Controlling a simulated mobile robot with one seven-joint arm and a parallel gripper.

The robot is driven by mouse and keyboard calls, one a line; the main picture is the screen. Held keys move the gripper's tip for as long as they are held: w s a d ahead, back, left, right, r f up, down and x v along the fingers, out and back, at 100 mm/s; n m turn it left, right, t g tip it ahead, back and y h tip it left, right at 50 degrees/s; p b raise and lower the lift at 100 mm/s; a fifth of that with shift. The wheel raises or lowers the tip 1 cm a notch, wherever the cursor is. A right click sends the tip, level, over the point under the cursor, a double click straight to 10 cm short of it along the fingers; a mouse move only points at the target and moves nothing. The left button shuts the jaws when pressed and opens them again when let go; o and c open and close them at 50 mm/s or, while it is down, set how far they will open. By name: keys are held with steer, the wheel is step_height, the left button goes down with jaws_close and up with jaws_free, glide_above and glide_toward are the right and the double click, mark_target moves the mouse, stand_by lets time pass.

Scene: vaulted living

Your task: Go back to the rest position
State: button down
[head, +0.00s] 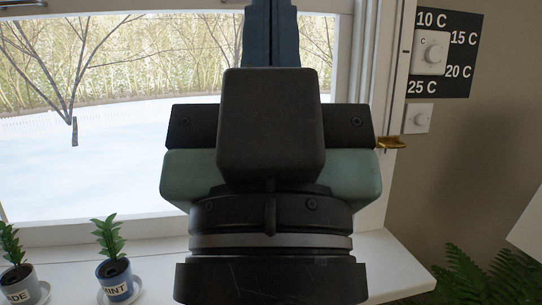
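My gripper (271,20) is in the middle of the head view, seen from behind, in front of the window. Its two dark fingers point up and lie side by side with only a thin seam between them, so it looks shut. The upper part of the fingers narrows toward the top edge of the picture. No held object shows. The gripper's body hides the middle of the window and part of the sill.
The white windowsill (160,284) holds a blue potted plant (115,281) labelled MINT and another labelled pot (18,284) at the left. A brass window latch (391,143), a thermostat dial (431,54) and a lower knob (418,119) are at the right. A fern (490,278) is at the lower right.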

step_height(320, 180, up, 20)
steer(key=p, duration=1.7)
steer(key=shift+f, duration=0.25)
